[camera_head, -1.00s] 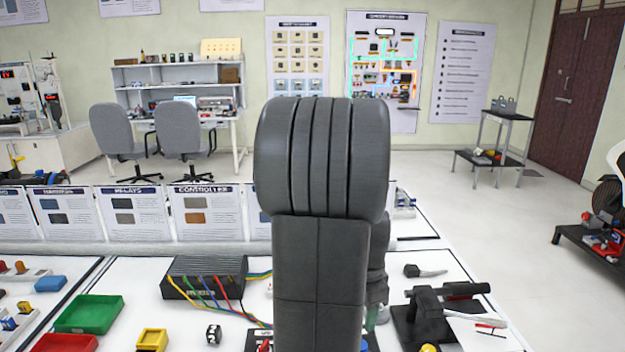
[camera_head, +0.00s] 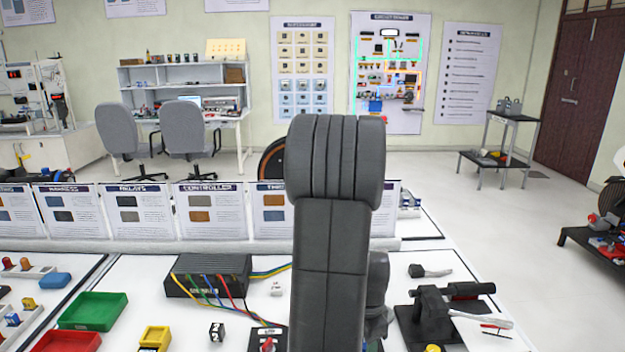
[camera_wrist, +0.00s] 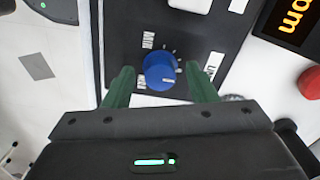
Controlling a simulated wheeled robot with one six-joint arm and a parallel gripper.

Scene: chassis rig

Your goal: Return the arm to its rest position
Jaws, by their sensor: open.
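My arm stands upright in the middle of the head view and hides part of the table behind it. My gripper (camera_wrist: 160,88) shows in the wrist view with its two green fingers apart. A blue knob (camera_wrist: 160,71) on a black panel (camera_wrist: 120,40) appears between the fingers in the picture. Nothing is held, and I cannot tell the distance from the fingers to the knob. In the head view the gripper is hidden behind my arm.
A black box (camera_head: 208,277) with coloured wires lies left of my arm. Green (camera_head: 93,310) and red (camera_head: 68,343) trays and a yellow bin (camera_head: 155,338) are further left. A black clamp-like tool (camera_head: 440,315) stands right. Upright cards (camera_head: 209,212) line the table's back.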

